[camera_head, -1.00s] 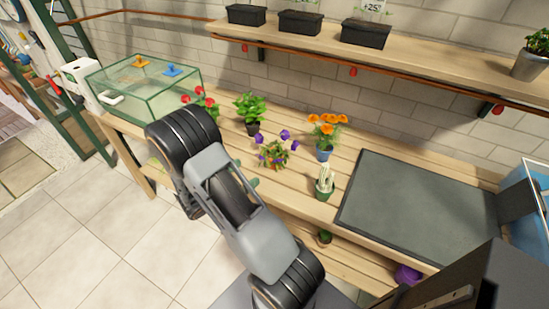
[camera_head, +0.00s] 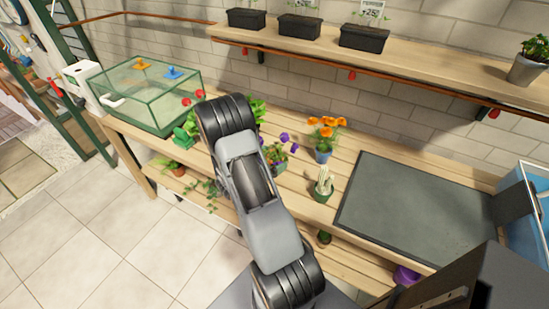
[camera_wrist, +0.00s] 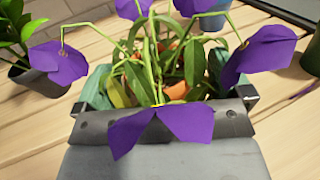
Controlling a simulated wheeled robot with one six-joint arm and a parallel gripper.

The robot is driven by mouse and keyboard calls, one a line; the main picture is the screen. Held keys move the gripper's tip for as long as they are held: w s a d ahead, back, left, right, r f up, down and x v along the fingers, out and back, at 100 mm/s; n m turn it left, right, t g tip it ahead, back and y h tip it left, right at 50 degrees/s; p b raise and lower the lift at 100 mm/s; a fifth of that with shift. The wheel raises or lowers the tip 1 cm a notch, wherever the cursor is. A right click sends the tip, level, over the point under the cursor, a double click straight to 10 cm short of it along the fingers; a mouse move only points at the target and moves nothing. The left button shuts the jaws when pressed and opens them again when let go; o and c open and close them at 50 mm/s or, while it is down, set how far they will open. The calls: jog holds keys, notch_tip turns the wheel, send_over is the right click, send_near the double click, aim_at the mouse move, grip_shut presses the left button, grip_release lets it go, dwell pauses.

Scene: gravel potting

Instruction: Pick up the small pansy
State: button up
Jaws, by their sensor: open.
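The small pansy (camera_head: 277,157) stands on the wooden bench in the head view, with purple flowers and green leaves, partly hidden by my arm. In the wrist view the pansy (camera_wrist: 190,62) fills the middle, close up, with several purple petals hanging around it and one flower in front of my gripper's body. Bits of an orange-brown pot show behind the leaves. My arm hides the gripper in the head view.
An orange-flowered plant in a blue pot (camera_head: 323,154) and a small cactus (camera_head: 323,184) stand right of the pansy. A leafy plant (camera_head: 257,108) is behind my arm. A dark mat (camera_head: 415,205) lies at right; a glass tank (camera_head: 150,92) stands at left.

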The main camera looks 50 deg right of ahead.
jog(key=shift+d, duration=0.35)
jog(key=c, duration=1.1)
jog(key=shift+r, duration=0.1)
